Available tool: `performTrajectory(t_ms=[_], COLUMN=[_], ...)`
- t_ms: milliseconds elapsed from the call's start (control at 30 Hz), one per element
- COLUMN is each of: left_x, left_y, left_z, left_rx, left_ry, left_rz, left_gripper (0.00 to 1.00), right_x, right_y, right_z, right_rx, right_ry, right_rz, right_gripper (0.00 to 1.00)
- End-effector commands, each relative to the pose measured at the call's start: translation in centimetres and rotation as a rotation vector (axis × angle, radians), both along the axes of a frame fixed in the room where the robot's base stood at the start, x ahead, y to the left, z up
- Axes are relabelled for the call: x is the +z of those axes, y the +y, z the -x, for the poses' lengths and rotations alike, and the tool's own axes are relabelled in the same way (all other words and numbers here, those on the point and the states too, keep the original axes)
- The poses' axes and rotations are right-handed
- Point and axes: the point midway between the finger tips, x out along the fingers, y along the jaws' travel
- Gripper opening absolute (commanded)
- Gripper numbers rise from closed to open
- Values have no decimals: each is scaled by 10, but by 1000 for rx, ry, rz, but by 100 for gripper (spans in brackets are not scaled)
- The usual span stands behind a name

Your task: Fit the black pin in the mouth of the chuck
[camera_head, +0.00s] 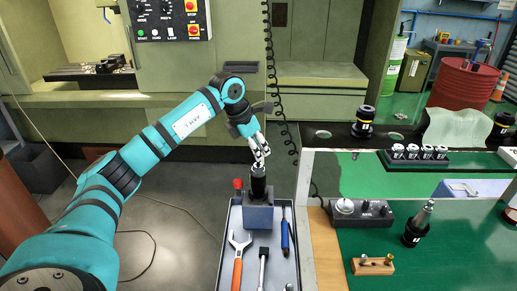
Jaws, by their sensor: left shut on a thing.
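The black chuck (258,187) stands upright in a grey-blue block (258,215) at the far end of the cart tray. My left gripper (261,160) is right above the chuck, pointing down, shut on the black pin. The pin is small and mostly hidden by the fingers. I cannot tell whether its lower end is inside the chuck's mouth or just above it. My right gripper is not in view.
The tray (284,270) holds an orange-handled wrench (238,262), another tool (263,268) and a blue screwdriver (285,237). A red knob (238,184) stands close left of the chuck. The green bench (450,260) at right carries tool holders (413,235) and a wooden block (372,266).

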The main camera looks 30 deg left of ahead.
Motion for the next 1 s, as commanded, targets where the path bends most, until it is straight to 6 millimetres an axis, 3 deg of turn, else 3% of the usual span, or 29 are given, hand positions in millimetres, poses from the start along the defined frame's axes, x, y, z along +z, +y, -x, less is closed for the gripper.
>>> performTrajectory(t_ms=[1000], left_x=[-16], left_y=[0], left_z=[0], left_rx=[0], left_ry=[0], left_rz=[0], left_gripper=[0], right_x=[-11], right_y=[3], right_z=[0], right_rx=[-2], right_ry=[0], right_rz=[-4], right_gripper=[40])
